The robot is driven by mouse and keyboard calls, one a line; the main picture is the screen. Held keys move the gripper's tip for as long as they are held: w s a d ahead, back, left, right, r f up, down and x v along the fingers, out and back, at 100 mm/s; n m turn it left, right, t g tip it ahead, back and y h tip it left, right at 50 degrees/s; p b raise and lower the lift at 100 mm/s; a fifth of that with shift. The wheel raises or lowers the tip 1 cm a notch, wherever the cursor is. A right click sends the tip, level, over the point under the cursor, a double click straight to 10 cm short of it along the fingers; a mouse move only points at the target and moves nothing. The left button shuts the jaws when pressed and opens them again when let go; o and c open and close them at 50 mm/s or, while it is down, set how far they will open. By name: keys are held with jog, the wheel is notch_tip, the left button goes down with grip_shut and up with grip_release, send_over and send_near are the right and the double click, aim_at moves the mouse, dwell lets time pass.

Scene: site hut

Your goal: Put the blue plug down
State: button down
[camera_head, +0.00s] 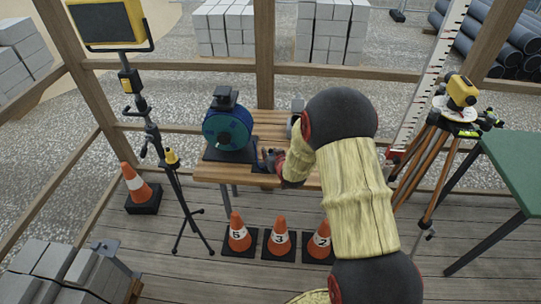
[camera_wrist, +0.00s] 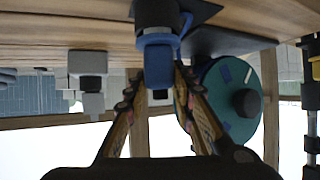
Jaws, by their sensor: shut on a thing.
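The blue plug (camera_wrist: 158,60) is between the fingertips of my gripper (camera_wrist: 158,80) in the wrist view, which looks upside down. My gripper is shut on it. A dark grey block (camera_wrist: 157,13) adjoins the plug's far end; I cannot tell if it is part of the plug. In the head view my gripper (camera_head: 270,160) is low over the wooden workbench (camera_head: 215,173), just right of the cable reel. The plug is mostly hidden there. I cannot tell whether it touches the bench top.
A blue-green cable reel (camera_head: 227,128) on a dark base stands close to the left of my gripper; it also shows in the wrist view (camera_wrist: 225,100). A grey item (camera_head: 296,118) stands behind. Numbered cones (camera_head: 280,238) stand below the bench. A tripod (camera_head: 440,150) stands right.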

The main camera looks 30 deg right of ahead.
jog(key=shift+f, duration=0.15)
jog(key=shift+f, duration=0.15)
jog(key=c, duration=1.5)
grip_release()
jog(key=shift+r, duration=0.4)
jog(key=s+a+r+g+p, duration=0.1)
jog(key=s+a+r, duration=0.4)
jog(key=s+r, duration=0.3)
jog(key=s+a+r+n+g+y+p, duration=0.1)
jog(key=s+a+r+g, duration=0.1)
jog(key=s+a+r, duration=0.45)
jog(key=s+a+r+g+p, duration=0.1)
jog(key=s+a+r, duration=0.2)
jog(key=s+r, duration=0.7)
jog(key=s+a+r+g, duration=0.1)
jog(key=s+a, duration=0.1)
jog(key=s, duration=0.4)
jog(key=s+a+r+n+g+y, duration=0.1)
jog(key=s+a+r, duration=0.1)
jog(key=s, duration=0.5)
jog(key=shift+s+a, duration=0.3)
jog(key=shift+a, duration=0.15)
